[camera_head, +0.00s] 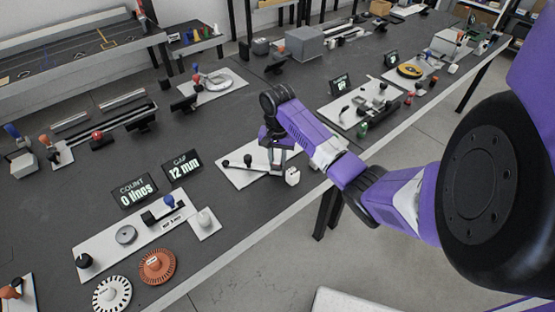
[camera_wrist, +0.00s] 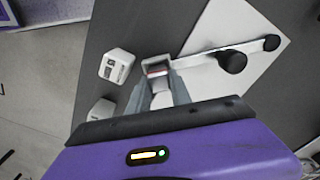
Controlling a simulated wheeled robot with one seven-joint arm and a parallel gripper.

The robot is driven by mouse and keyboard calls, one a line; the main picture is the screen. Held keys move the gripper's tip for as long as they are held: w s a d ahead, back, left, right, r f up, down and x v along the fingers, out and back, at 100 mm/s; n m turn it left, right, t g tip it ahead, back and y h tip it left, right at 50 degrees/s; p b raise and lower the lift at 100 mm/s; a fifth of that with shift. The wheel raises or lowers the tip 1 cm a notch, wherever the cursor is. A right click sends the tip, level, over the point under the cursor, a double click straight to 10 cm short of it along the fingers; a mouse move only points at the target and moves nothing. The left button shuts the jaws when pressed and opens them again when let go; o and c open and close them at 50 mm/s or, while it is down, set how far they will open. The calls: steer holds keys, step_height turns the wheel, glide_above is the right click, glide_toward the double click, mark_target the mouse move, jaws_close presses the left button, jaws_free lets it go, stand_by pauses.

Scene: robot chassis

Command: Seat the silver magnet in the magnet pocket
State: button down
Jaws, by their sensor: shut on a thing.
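My gripper (camera_wrist: 161,82) is shut on the silver magnet (camera_wrist: 162,99), a small pale piece between the two grey fingers. A small grey holder with a reddish band inside (camera_wrist: 157,69), which looks like the magnet pocket, lies right at the fingertips, at the edge of a white plate (camera_wrist: 262,75). I cannot tell whether the magnet is inside it or just in front of it. In the head view my gripper (camera_head: 279,155) is low over the same white plate (camera_head: 238,178), and the arm hides the magnet and pocket.
A lever with black knobs (camera_wrist: 232,60) lies on the plate beside the fingers. A white marked block (camera_wrist: 116,66) and another white block (camera_wrist: 101,109) stand left of them. In the head view, "GAP 12 mm" (camera_head: 182,165) and "COUNT 0 lines" (camera_head: 135,191) displays stand to the left.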

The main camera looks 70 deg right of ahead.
mark_target(277, 160)
steer(key=c, duration=1.2)
jaws_free()
steer(key=shift+s+a+f, duration=0.15)
steer(key=shift+a+f, duration=0.3)
steer(key=shift+f, duration=0.3)
steer(key=shift+o, duration=0.2)
step_height(277, 160, up, 14)
steer(key=p, duration=0.4)
steer(key=w+a+f+n+t+y, duration=0.1)
steer(key=w+a+f+n+t, duration=0.15)
steer(key=w+a, duration=0.6)
steer(key=w+a+f+n+t, duration=0.1)
steer(key=w+a+f+t, duration=0.3)
steer(key=a, duration=0.7)
steer(key=a+f+n+t, duration=0.2)
steer(key=a+t, duration=0.1)
steer(key=a, duration=1.3)
steer(key=s+a+r+n+t+h, duration=0.1)
steer(key=s+a+r, duration=0.15)
steer(key=s, duration=0.45)
steer(key=s+a+r+n+t, duration=0.15)
steer(key=s+a, duration=0.25)
steer(key=s, duration=0.4)
steer(key=s+d+r+n+t, duration=0.2)
steer(key=s+r+n, duration=0.6)
steer(key=s+r, duration=0.5)
steer(key=shift+s+d+r+t, duration=0.2)
steer(key=shift+s+d+t, duration=0.15)
steer(key=shift+s+t, duration=0.25)
